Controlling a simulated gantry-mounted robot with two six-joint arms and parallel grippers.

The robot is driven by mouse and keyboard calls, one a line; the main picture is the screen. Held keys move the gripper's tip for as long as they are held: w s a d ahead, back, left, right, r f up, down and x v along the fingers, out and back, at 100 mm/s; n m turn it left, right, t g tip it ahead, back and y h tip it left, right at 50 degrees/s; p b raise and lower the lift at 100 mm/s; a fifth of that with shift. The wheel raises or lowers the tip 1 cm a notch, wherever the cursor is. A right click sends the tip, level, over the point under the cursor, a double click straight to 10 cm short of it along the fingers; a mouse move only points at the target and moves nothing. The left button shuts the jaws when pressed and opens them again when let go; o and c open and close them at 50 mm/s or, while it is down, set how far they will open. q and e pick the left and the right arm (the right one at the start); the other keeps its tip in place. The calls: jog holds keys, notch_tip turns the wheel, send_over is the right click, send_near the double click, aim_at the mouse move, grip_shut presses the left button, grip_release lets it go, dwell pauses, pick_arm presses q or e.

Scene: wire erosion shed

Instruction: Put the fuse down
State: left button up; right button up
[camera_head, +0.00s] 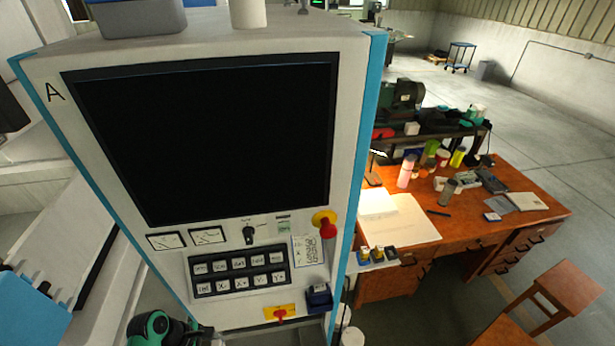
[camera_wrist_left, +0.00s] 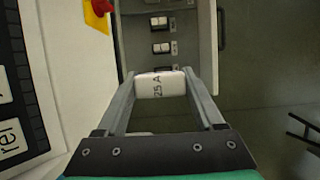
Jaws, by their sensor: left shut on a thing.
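In the left wrist view, my left gripper (camera_wrist_left: 160,77) is shut on a white fuse (camera_wrist_left: 158,90) marked "25 A". The fuse sits crosswise between the two grey fingers. Beyond it is a grey open box or tray (camera_wrist_left: 200,40) with several black-and-white modules in a row; the fuse overlaps its near end in the picture. I cannot tell whether they touch. In the head view, a green and black part of my left arm shows at the bottom left, but its fingertips and the fuse are hidden. My right gripper is in neither view.
The machine's control cabinet (camera_head: 349,105) fills the middle of the head view, with a dark screen (camera_head: 205,135) and a black keypad (camera_head: 240,270). A red knob (camera_wrist_left: 103,7) on yellow juts out beside the tray. A cluttered wooden desk (camera_head: 470,235) stands right.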

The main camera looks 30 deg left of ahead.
pick_arm(q)
notch_tip(320, 180, up, 4)
jog(key=shift+r+p, duration=0.1)
jog(key=shift+p, duration=0.85)
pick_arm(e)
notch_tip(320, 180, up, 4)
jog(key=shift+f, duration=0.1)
